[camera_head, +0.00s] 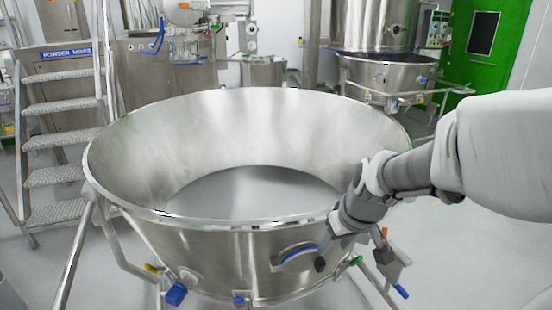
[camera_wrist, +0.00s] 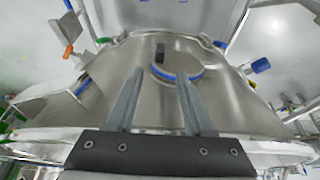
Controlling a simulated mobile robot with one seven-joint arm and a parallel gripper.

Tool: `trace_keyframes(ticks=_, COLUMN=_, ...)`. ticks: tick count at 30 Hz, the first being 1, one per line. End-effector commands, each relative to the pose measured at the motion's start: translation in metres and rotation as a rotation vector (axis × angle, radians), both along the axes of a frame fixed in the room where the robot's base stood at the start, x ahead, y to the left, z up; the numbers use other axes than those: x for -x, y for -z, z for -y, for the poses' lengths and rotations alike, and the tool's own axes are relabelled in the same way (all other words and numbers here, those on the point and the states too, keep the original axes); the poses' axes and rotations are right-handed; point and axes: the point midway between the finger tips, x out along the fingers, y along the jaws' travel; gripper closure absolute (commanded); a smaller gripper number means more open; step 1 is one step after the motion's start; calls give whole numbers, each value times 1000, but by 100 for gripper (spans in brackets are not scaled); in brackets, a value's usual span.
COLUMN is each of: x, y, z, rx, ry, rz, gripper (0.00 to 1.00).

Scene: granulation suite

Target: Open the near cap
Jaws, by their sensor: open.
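The near cap (camera_head: 293,258) is a round steel cover with a blue ring on the outer front wall of a large steel bowl (camera_head: 130,195). It lies flat against the wall and looks closed. In the wrist view, the cap (camera_wrist: 178,73) shows beyond my gripper (camera_wrist: 160,74), with a small black block (camera_wrist: 160,50) at its edge. My two fingers are apart with nothing between them. The right fingertip overlaps the cap in that view; I cannot tell whether it touches. In the head view my gripper (camera_head: 325,243) reaches down over the bowl's front rim, partly hidden by my wrist.
Blue-ended fittings (camera_head: 176,293) and a grey box with an orange part (camera_head: 393,262) stick out around the bowl. Steel legs (camera_head: 76,255) support it. Metal steps (camera_head: 62,142) stand at the left and another vessel (camera_head: 385,75) behind. Floor is clear at the right.

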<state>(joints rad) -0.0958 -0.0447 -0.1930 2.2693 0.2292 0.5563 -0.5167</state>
Motion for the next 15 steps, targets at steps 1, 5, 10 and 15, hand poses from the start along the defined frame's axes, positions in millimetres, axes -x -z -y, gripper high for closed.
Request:
trace_keyframes(ticks=1, x=-4, y=17, z=-1, rx=0, ry=1, rz=-5, gripper=48)
trace_keyframes(ticks=5, x=-14, y=43, z=-4, rx=1, ry=1, rz=-4, gripper=48)
trace_keyframes(ticks=10, x=-28, y=77, z=-7, rx=-1, ry=1, rz=-4, gripper=48)
trace_keyframes(ticks=15, x=-38, y=100, z=-9, rx=0, ry=1, rz=-1, gripper=48)
